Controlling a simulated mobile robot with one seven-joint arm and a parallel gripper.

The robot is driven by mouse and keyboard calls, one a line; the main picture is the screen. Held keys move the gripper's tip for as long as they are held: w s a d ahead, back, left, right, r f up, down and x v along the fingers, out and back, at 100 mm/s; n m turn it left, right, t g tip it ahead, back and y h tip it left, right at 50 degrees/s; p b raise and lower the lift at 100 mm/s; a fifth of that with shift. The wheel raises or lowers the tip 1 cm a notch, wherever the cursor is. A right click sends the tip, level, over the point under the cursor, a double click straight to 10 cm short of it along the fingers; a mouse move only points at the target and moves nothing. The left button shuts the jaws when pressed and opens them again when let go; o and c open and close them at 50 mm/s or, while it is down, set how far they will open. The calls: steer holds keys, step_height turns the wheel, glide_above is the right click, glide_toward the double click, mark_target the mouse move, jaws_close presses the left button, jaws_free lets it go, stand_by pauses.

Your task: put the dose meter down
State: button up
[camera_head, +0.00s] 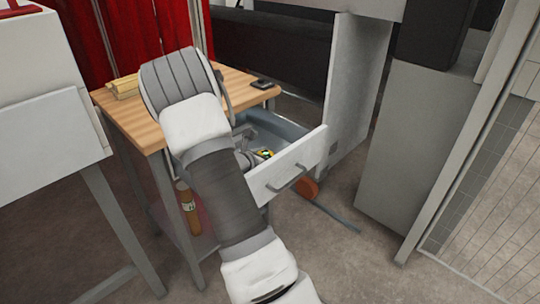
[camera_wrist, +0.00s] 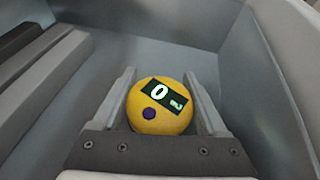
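The dose meter (camera_wrist: 160,118) is a round yellow device with a dark display and a purple button. In the wrist view it sits between the two fingers of my gripper (camera_wrist: 161,100), which touch it on both sides. In the head view the dose meter (camera_head: 265,153) shows small, with my gripper (camera_head: 256,152) at it, inside the open grey drawer (camera_head: 297,162). My arm hides part of the drawer. I cannot tell whether the dose meter touches the drawer floor.
The drawer's grey walls (camera_wrist: 285,70) stand close around my gripper. A wooden-topped table (camera_head: 140,128) beside it carries a small dark device (camera_head: 263,84) and yellowish blocks (camera_head: 124,86). A brown bottle (camera_head: 188,208) stands below. A grey cabinet (camera_head: 400,150) is at the right.

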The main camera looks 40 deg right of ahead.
steer(key=shift+o, duration=0.8)
steer(key=shift+r, duration=0.15)
steer(key=p+v, duration=0.2)
steer(key=v, duration=0.4)
steer(key=shift+a+r, duration=0.15)
steer(key=shift+s+a+r+p, duration=0.15)
steer(key=shift+a+p, duration=0.15)
steer(key=shift+a, duration=0.25)
